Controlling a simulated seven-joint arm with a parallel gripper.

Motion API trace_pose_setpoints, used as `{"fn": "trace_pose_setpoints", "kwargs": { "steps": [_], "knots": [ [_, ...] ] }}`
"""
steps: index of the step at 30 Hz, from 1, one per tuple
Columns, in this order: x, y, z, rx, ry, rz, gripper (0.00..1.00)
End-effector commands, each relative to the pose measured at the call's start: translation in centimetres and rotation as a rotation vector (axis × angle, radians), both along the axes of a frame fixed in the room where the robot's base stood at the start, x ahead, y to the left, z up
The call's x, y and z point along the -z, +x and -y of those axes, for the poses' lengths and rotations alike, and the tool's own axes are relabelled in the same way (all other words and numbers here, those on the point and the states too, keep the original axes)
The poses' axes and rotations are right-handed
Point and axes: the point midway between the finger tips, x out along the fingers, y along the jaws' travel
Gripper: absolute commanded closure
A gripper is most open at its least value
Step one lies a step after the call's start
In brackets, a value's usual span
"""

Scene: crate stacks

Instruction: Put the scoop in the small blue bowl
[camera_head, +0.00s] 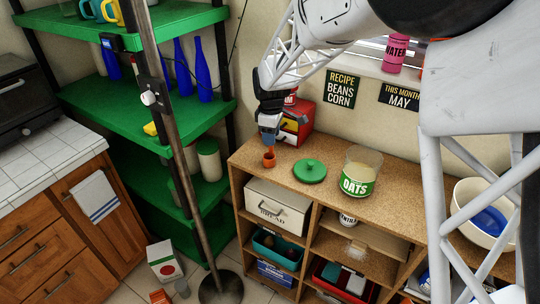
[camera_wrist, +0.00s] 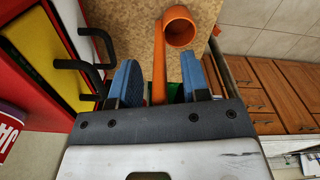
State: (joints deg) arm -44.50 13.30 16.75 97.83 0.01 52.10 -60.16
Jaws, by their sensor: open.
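The orange scoop (camera_head: 268,159) is at the left end of the cork-topped shelf. In the wrist view the scoop (camera_wrist: 158,55) has its round cup beyond my fingertips, and its handle runs back between my two blue fingers. My gripper (camera_head: 268,138) points down just over the scoop; in the wrist view my gripper (camera_wrist: 161,78) is open, with a finger on each side of the handle and gaps visible. A small blue bowl (camera_head: 490,221) appears to sit inside a larger cream bowl (camera_head: 467,195) at the far right, partly hidden by my arm.
A red drawer box (camera_head: 303,120) stands close behind my gripper; its black handles show beside my left finger in the wrist view. A green lid (camera_head: 309,171) and an oats jar (camera_head: 361,170) stand on the shelf top (camera_head: 330,198) between scoop and bowls. A metal pole (camera_head: 178,140) stands left.

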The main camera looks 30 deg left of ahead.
Motion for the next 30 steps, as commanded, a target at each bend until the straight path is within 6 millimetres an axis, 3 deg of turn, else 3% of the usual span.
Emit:
{"fn": "trace_pose_setpoints", "kwargs": {
  "steps": [7,15,30],
  "knots": [
    [0.00,0.00,0.00,0.000,0.000,0.000,0.57],
    [0.00,0.00,0.00,0.000,0.000,0.000,0.99],
    [-0.23,0.01,0.00,0.000,0.000,0.000,1.00]
  ]
}}
